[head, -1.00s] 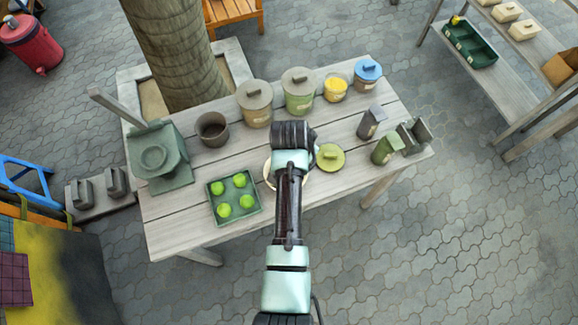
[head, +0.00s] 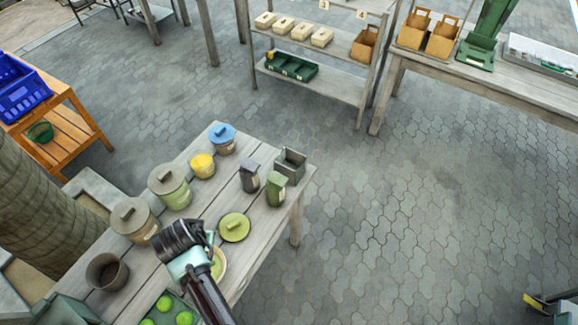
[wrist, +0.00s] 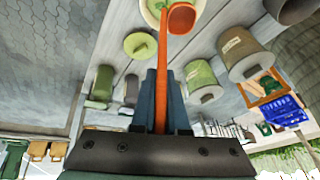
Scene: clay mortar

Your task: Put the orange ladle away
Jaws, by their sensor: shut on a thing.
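The orange ladle (wrist: 163,75) shows in the wrist view, its handle upright between the fingers of my gripper (wrist: 163,88). My gripper is shut on the handle. The ladle's scoop (wrist: 181,18) is at the top of that view, over or in a pale bowl (wrist: 147,12) with green contents; I cannot tell if they touch. In the head view my gripper (head: 207,246) is above the table (head: 258,245), and my arm hides the ladle. The pale bowl (head: 219,264) is partly covered by the arm.
A round green lid (head: 235,227) lies close to my gripper. Lidded canisters (head: 168,185), a yellow pot (head: 202,166) and dark boxes (head: 249,176) stand nearby. A shelf (head: 315,85) holds a green tray (head: 291,66).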

